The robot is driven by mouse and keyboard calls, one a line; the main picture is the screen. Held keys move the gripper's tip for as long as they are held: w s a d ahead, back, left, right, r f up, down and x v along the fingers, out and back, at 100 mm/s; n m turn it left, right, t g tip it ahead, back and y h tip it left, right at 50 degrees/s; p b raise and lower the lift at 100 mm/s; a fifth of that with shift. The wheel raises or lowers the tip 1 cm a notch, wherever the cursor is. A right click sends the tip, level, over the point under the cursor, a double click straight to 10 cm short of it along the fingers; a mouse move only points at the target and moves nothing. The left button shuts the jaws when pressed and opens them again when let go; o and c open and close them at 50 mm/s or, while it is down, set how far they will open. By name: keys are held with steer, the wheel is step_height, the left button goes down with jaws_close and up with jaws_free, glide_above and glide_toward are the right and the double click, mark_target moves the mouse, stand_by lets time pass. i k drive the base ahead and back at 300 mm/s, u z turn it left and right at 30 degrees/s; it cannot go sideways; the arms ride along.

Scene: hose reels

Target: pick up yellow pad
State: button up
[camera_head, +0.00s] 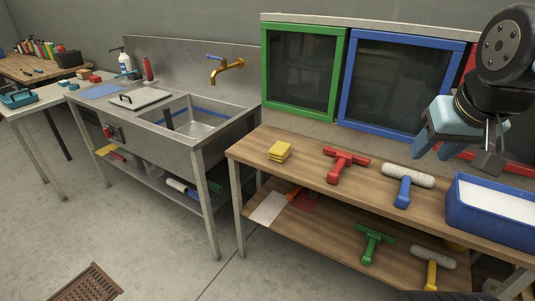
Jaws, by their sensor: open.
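The yellow pad (280,151) lies on the wooden worktop near its left end. It looks like a small stack of yellow pieces. My gripper (432,158) hangs at the upper right, above the back of the worktop, well to the right of the pad. Its light blue jaws are open and empty, and it is apart from everything on the bench.
On the worktop (325,185) right of the pad are a red tool (346,163), a blue-handled roller (404,184) and a blue tray (485,225). Green-framed (304,70) and blue-framed (395,85) windows stand behind. A steel sink (195,121) is left. More tools lie on the lower shelf.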

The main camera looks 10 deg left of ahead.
mark_target(279, 153)
steer(key=z, duration=0.2)
steer(key=i, duration=0.9)
steer(key=u, duration=0.1)
